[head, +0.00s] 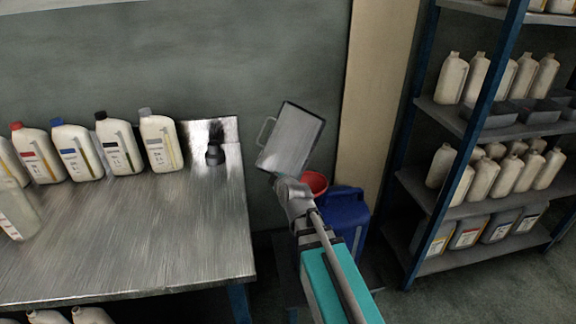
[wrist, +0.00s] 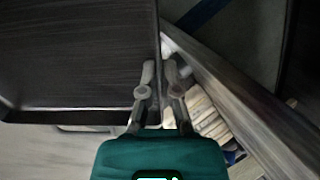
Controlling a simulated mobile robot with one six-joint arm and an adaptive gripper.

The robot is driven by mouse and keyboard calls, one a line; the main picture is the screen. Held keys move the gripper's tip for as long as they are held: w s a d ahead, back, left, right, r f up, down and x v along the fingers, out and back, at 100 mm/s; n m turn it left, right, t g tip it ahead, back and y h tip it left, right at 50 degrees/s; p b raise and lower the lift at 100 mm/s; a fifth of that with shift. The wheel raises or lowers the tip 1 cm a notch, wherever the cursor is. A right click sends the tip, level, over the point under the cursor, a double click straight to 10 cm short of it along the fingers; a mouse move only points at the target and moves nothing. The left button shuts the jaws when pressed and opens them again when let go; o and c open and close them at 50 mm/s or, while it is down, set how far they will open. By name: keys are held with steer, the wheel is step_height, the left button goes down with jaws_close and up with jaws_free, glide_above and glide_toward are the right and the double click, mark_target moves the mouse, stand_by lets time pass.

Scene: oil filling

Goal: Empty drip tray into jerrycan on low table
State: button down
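The drip tray (head: 292,140) is a grey metal pan with a dark rim and a loop handle on its left. It is raised and steeply tilted above my gripper (head: 283,183). In the wrist view the tray (wrist: 75,60) fills the upper left, and my gripper (wrist: 159,80) has its fingers close together at the tray's edge, shut on it. A red funnel (head: 315,183) sits at the blue jerrycan (head: 345,213), just right of and below the tray. My arm partly hides the jerrycan. The low table under it is mostly hidden. No oil is clearly visible.
A metal workbench (head: 130,235) stands at left with several white bottles (head: 118,148) and a dark brush-like object (head: 214,150). A blue-framed shelf (head: 470,190) with bottles stands at right. The wall is close behind the tray.

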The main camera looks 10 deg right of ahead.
mark_target(292, 165)
steer(key=w+d, duration=0.5)
steer(key=shift+w+d, duration=0.3)
steer(key=shift+w, duration=0.1)
steer(key=shift+w+r+p, duration=0.1)
steer(key=shift+r+p, duration=0.05)
steer(key=shift+p, duration=0.35)
